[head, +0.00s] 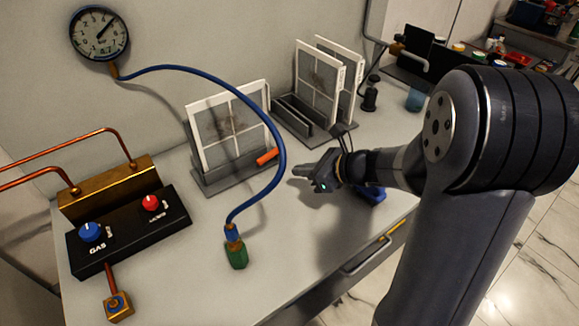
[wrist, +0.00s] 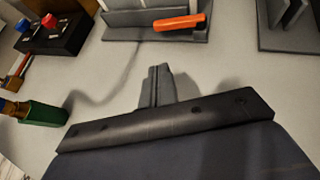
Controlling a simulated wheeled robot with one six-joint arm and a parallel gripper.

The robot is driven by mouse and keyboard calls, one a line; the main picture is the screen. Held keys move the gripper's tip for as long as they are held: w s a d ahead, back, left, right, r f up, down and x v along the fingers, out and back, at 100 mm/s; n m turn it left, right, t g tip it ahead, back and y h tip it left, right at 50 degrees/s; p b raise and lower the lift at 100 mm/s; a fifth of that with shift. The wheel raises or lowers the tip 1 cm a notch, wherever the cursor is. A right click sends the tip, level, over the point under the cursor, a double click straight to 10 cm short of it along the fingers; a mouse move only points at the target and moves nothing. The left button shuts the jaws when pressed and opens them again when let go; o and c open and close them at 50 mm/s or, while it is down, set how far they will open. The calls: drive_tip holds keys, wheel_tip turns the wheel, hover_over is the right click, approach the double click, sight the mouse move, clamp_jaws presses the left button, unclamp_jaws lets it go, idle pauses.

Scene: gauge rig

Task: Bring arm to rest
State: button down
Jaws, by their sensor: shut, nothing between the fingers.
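My gripper (head: 306,171) is over the right part of the grey bench, in front of the framed panels. Its fingers are together with nothing between them. In the wrist view the closed fingers (wrist: 158,84) point toward the bench top. My dark arm reaches in from the right side of the head view. The gripper looks a little above the bench, touching nothing that I can see. A blue object (head: 372,194) lies under the wrist, partly hidden by it.
A white framed panel (head: 228,125) stands in a grey holder, with an orange piece (head: 267,157) at its edge. A blue hose runs from the gauge (head: 99,33) to a green fitting (head: 237,254). A black control box (head: 128,229) stands left. The bench front is clear.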

drive_tip(key=v, duration=0.3)
drive_tip(key=shift+s+r, duration=0.15)
drive_tip(key=shift+s, duration=0.35)
